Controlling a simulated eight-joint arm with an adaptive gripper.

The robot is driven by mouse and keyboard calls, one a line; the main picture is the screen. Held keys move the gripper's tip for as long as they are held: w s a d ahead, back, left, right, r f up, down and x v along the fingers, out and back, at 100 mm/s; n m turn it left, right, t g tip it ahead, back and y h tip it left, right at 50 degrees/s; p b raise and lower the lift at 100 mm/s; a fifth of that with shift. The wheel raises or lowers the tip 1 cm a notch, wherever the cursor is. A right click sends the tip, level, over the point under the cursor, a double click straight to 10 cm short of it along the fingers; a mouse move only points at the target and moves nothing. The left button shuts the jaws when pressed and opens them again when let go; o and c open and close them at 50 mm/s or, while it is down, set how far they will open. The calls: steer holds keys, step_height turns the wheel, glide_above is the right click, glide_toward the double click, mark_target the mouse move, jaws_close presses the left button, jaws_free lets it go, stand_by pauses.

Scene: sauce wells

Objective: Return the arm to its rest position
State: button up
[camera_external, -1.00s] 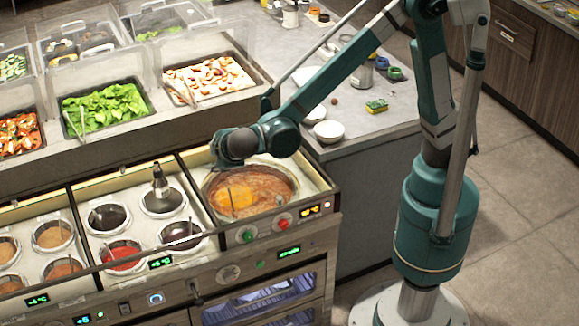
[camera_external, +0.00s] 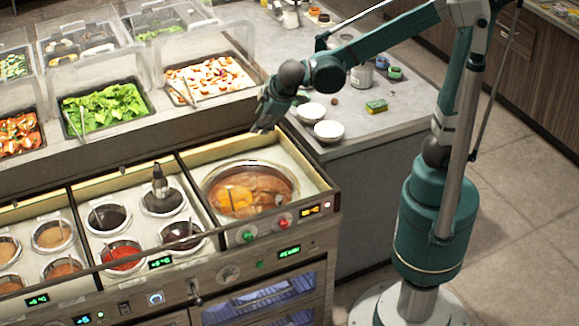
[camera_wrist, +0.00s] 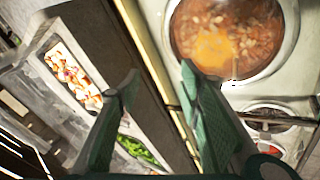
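My gripper (camera_external: 264,126) hangs above the back edge of the counter, behind the large soup pot (camera_external: 291,183). In the wrist view its two fingers (camera_wrist: 158,78) stand apart with nothing between them, so it is open and empty. My arm is bent, reaching left from its base over the grey worktop. The pot holds reddish-brown soup with an orange patch (camera_external: 233,199) and a thin handle standing in it. The soup (camera_wrist: 225,40) also shows at the top of the wrist view.
Several sauce wells (camera_external: 121,250) sit left of the pot. Behind are trays of lettuce (camera_external: 105,106) and chopped food (camera_external: 208,75) under clear guards.

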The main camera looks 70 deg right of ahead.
steer(key=s+d+f+m+y, duration=0.1)
steer(key=s+d+m+y, duration=0.1)
steer(key=s+d, duration=0.4)
steer(key=s+d+f+m+t+y, duration=0.1)
steer(key=s+d, duration=0.5)
steer(key=s, duration=0.6)
steer(key=shift+d+f+m+t+y+b, duration=0.3)
steer(key=shift+f+m+y+b, duration=0.15)
steer(key=shift+m, duration=0.35)
steer(key=shift+a, duration=0.15)
steer(key=shift+c, duration=0.5)
stand_by(2.1)
